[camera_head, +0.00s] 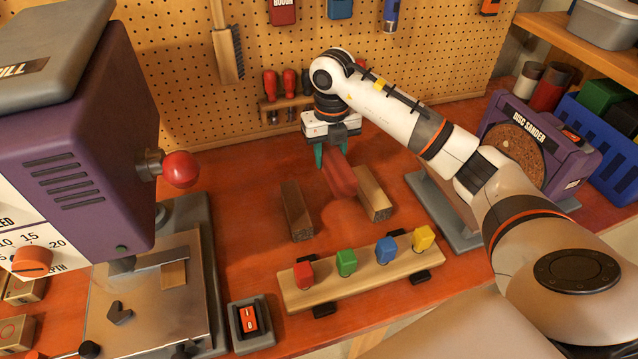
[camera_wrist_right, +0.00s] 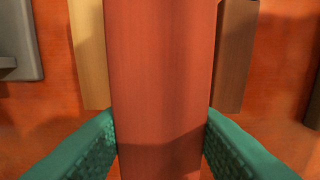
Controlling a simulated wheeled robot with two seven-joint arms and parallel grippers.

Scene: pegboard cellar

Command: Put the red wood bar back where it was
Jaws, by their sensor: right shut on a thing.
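My right gripper (camera_head: 330,158) comes down from the white arm with teal fingers. It is shut on the red wood bar (camera_head: 342,180), gripping its far end. In the right wrist view the red bar (camera_wrist_right: 160,70) fills the middle between the teal fingers. A darker brown wood bar (camera_head: 296,211) lies to its left and a light tan wood bar (camera_head: 374,194) close to its right. I cannot tell whether the red bar touches the table or the tan bar. My left gripper is not in view.
A wooden rail with red, green, blue and yellow blocks (camera_head: 355,278) lies in front. A purple drill press (camera_head: 75,140) stands left, a disc sander (camera_head: 530,150) right. A switch box (camera_head: 250,322) is at front left. A tool rack (camera_head: 285,105) is on the pegboard behind.

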